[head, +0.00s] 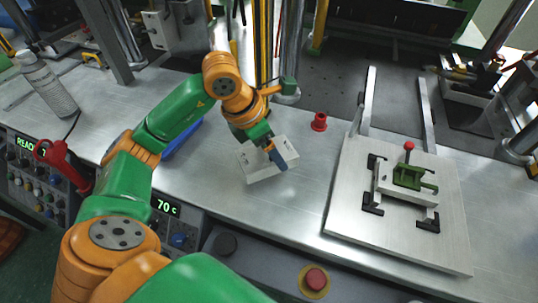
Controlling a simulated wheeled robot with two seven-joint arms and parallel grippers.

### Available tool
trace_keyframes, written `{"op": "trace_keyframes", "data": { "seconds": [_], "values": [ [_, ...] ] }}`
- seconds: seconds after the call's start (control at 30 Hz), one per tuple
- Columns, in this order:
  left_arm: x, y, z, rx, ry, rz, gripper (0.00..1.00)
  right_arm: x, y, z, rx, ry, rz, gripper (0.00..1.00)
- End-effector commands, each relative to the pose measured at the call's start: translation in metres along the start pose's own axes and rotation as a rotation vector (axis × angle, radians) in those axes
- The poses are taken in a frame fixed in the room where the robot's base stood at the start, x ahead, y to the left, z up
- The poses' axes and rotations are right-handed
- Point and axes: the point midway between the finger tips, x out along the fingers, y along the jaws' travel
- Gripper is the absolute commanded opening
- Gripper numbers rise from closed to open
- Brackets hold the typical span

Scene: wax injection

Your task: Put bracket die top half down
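A pale, flat rectangular block (256,169) with small holes, which looks like the bracket die top half, is at the middle of the steel bench. My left gripper (281,157) is over its right part and hides some of it. I cannot tell whether the fingers are open or shut on the block, or whether the block touches the bench. My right gripper is not in view.
A flat metal plate (345,215) with two rails behind it fills the right of the bench. A green clamp (415,178) with a red knob (409,146) stands at its die block. A red cup-like piece (319,122) stands behind. A spray bottle (47,85) is at far left.

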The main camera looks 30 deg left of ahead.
Motion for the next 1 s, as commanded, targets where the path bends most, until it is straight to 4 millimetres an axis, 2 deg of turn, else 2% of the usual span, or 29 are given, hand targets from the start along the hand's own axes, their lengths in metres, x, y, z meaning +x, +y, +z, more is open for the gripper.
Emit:
{"op": "trace_keyframes", "data": {
  "seconds": [0.17,0.3,0.67,0.7,0.73,1.0],
  "values": [
    [0.019,0.014,-0.006,-0.001,0.002,-0.002,0.0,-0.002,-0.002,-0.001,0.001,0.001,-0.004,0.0],
    [0.038,0.012,-0.013,0.001,-0.001,-0.004,0.0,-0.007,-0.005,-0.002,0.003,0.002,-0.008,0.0],
    [0.046,0.013,-0.016,0.003,-0.005,0.0,0.0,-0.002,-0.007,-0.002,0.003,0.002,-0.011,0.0],
    [0.046,0.013,-0.016,0.003,-0.003,-0.001,0.92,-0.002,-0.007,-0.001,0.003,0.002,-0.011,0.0],
    [0.045,0.013,-0.016,0.003,-0.003,-0.001,1.0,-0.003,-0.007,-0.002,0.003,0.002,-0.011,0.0],
    [0.042,0.012,-0.015,0.002,-0.002,-0.002,1.0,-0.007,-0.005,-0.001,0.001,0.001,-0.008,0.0]
  ]
}}
